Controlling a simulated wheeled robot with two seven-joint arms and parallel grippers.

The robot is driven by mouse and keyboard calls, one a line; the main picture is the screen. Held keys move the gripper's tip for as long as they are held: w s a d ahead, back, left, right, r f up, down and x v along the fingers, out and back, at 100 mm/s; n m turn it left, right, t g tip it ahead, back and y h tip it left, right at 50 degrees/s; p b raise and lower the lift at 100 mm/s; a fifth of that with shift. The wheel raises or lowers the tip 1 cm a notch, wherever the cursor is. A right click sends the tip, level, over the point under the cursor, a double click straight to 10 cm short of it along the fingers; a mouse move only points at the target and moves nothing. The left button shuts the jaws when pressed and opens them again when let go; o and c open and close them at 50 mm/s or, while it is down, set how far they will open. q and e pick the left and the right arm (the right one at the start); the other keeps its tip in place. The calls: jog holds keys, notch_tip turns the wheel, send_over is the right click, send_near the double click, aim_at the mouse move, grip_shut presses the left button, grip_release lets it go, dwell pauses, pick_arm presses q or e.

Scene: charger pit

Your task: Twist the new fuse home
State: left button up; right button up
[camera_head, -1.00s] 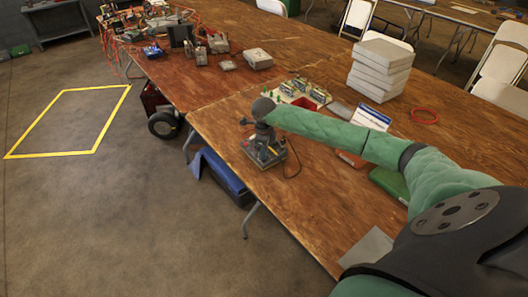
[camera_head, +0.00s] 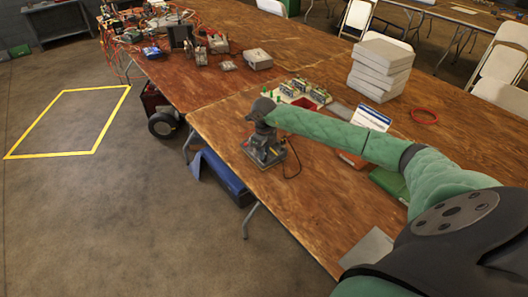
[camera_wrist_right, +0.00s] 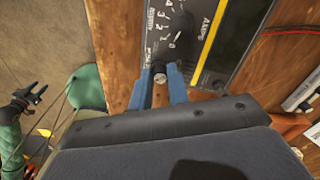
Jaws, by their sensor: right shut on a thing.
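The charger (camera_head: 266,155) is a small grey box near the table's front edge, with a cable trailing from its right side. In the right wrist view its dark face (camera_wrist_right: 208,50) shows a dial scale, the word AMPS and a yellow stripe. My right gripper (camera_wrist_right: 160,82) reaches down over the charger, its two blue fingers shut on a small round dark fuse cap (camera_wrist_right: 159,74) at the face's lower edge. The fuse body is hidden. A green sleeve with a dark, finger-like end, apparently my left gripper (camera_wrist_right: 30,95), shows small at the wrist view's left; its jaws are unclear.
Behind the charger lie a board with parts (camera_head: 305,92), a stack of grey boxes (camera_head: 380,68) and a red ring (camera_head: 424,116). A green case (camera_head: 388,183) lies to the right. The wood left of the charger is mostly bare.

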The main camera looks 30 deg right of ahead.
jog(key=shift+m, duration=0.4)
jog(key=shift+m, duration=0.7)
jog(key=o, duration=0.9)
jog(key=shift+c, duration=0.2)
jog(key=shift+r, duration=0.1)
jog(key=shift+r+p, duration=0.8)
jog(key=shift+r, duration=2.1)
